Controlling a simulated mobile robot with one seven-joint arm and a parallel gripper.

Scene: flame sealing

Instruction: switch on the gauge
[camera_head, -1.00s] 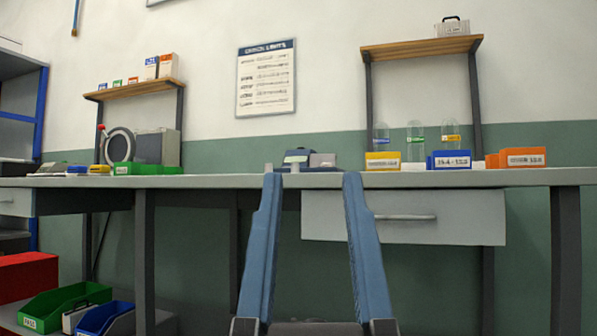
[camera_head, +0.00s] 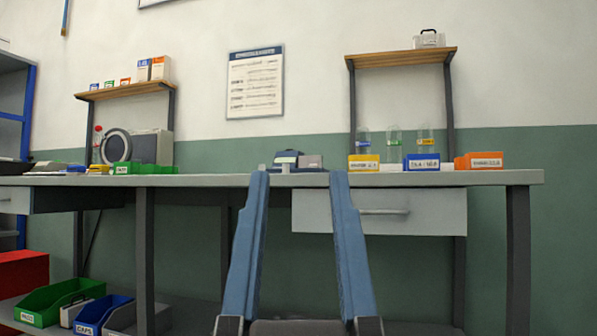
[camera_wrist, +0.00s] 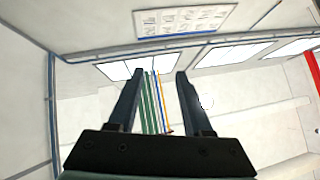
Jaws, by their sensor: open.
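My gripper (camera_wrist: 158,75) shows in the wrist view with its two dark fingers apart and nothing between them. It points at the wall and ceiling area, away from the bench. No thing in view can be told for sure as the gauge. A small dark blue and grey device (camera_head: 287,158) sits at the middle of the workbench (camera_head: 400,178). A round, ring-faced grey device (camera_head: 116,147) stands at the bench's left part, behind a green bin. No dial reading or switch can be made out on either. My gripper is not near them.
A yellow bin (camera_head: 364,163), a blue bin (camera_head: 421,163) and an orange bin (camera_head: 479,161) stand at the bench's right, with clear bottles behind. A drawer (camera_head: 410,214) hangs below. Two wall shelves rise above the bench. Bins crowd the lower left.

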